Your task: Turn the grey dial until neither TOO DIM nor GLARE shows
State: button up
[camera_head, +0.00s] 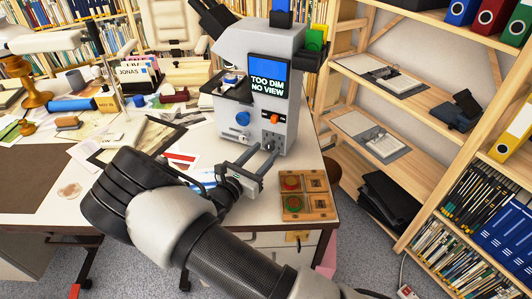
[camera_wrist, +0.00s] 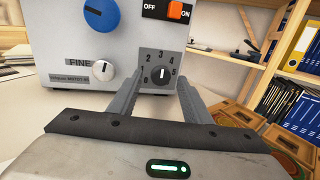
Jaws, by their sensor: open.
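The microscope (camera_head: 265,65) stands on the white desk, and its screen (camera_head: 268,80) reads TOO DIM NO VIEW. The dial itself looks dark grey to black. My gripper (camera_head: 263,157) is open in front of that plate. In the wrist view my gripper (camera_wrist: 160,88) has one finger on each side of the dial. I cannot tell whether either finger touches it.
An orange ON/OFF switch (camera_wrist: 179,10) is above the dial. A large blue knob (camera_wrist: 101,14) and a white knob (camera_wrist: 103,70) marked FINE are to its left. A wooden box (camera_head: 307,194) with red and green pieces lies near the desk's right edge. Shelves (camera_head: 400,105) stand at right.

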jog(key=shift+x, duration=0.85)
jog(key=shift+c, duration=0.6)
jog(key=c, duration=1)
jog(key=shift+o, duration=0.2)
jog(key=shift+m, duration=0.4)
jog(key=m, duration=0.3)
jog(key=shift+r+g, duration=0.1)
jog(key=shift+g, duration=0.2)
jog(key=shift+m+y, duration=0.6)
jog(key=shift+m, duration=1.6)
